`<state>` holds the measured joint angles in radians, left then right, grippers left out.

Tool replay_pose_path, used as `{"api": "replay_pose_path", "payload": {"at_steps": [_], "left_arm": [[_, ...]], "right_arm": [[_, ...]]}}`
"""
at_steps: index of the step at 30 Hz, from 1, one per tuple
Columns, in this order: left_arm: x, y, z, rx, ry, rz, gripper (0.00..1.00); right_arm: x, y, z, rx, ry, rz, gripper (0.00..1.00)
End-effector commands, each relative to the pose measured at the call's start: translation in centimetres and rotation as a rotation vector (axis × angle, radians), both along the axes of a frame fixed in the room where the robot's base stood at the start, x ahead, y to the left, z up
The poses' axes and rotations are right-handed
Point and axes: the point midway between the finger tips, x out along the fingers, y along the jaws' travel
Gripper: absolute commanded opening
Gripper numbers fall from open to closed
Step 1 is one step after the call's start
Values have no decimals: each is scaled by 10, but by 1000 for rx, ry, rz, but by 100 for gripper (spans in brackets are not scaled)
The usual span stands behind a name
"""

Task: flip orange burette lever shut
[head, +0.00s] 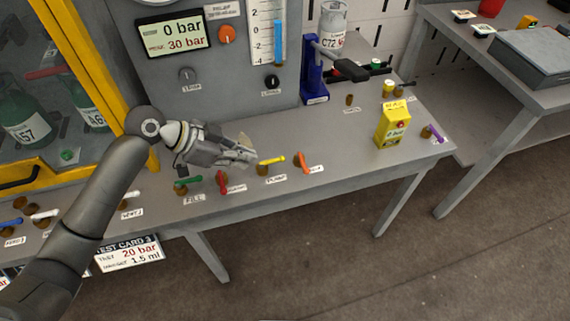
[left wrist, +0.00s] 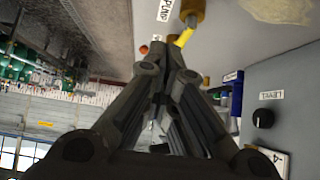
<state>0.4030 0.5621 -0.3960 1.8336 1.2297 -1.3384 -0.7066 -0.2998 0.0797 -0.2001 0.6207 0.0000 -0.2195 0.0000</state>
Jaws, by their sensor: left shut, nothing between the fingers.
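The orange lever (head: 302,163) sits on a brass valve at the front edge of the grey bench, right of the yellow lever (head: 271,161). Its handle slants toward the front edge, and the small label beside it is too small to read. My left gripper (head: 248,154) is above the bench, left of the orange lever and apart from it. Its fingers are together and empty. In the left wrist view the closed fingertips (left wrist: 158,62) point toward the yellow lever (left wrist: 184,37) and its PUMP label. A small orange spot there may be the orange lever. My right gripper is out of view.
A red lever (head: 222,182) and a green lever (head: 187,180) stand left of the yellow one, close under my left gripper. A yellow box (head: 393,124) and a purple lever (head: 433,133) are at the right end. A blue stand (head: 315,75) is behind. The bench middle is clear.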

Motion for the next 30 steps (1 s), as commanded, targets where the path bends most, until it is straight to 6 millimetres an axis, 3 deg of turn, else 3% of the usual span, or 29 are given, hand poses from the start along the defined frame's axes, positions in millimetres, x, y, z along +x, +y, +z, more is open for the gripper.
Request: {"api": "replay_pose_path", "payload": {"at_steps": [8,18,24,30], "left_arm": [[5,-22,-20,-3,4,-2,0],[22,-71,-71,-3,5,0,0],[31,-96,-74,-1,0,0,0],[34,-105,-77,0,0,1,0]], "right_arm": [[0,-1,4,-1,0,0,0],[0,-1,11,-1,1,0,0],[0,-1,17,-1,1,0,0],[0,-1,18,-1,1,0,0]]}}
